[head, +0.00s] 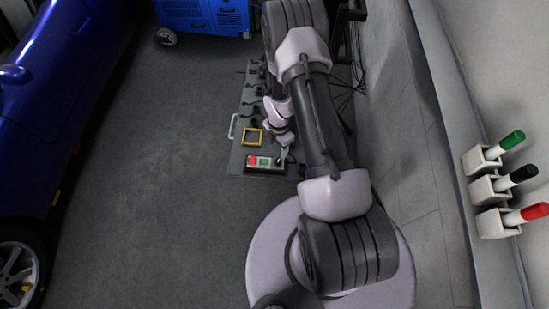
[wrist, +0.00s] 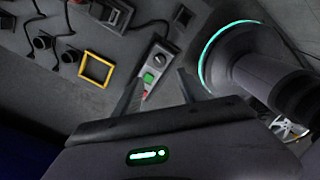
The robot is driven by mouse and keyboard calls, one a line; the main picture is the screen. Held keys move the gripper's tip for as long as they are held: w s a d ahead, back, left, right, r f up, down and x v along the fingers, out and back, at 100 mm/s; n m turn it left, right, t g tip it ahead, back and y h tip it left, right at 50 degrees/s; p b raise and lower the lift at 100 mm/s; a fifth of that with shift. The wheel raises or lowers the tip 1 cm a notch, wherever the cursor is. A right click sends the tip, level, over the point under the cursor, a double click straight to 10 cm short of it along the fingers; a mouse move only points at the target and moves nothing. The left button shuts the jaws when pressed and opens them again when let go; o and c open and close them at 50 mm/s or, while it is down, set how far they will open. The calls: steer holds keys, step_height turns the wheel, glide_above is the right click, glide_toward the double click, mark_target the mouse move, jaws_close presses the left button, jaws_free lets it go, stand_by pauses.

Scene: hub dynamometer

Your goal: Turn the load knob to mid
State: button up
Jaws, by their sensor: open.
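A small grey control box (wrist: 155,70) shows between my fingers in the wrist view, with a red button, a green button and a dark round knob (wrist: 163,58) at its far end. The knob's pointer and any marks are too small to read. In the head view the control box (head: 262,163) lies at the near end of a grey panel, its knob end partly hidden by my gripper (head: 284,156). My gripper (wrist: 161,73) is open, one finger on each side of the box in the wrist view, with nothing held. I cannot tell whether it touches the box.
The grey panel (head: 237,160) also carries a yellow square frame (head: 252,137), a white handle (head: 232,126) and several dark knobs or sockets. A blue car (head: 60,80) stands left, a blue machine (head: 205,15) behind. Holders with coloured markers line the right wall.

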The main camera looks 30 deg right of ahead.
mark_target(278, 161)
step_height(278, 161, down, 11)
steer(key=b, duration=0.3)
steer(key=shift+w, duration=0.1)
steer(key=shift+c, duration=0.5)
jaws_close()
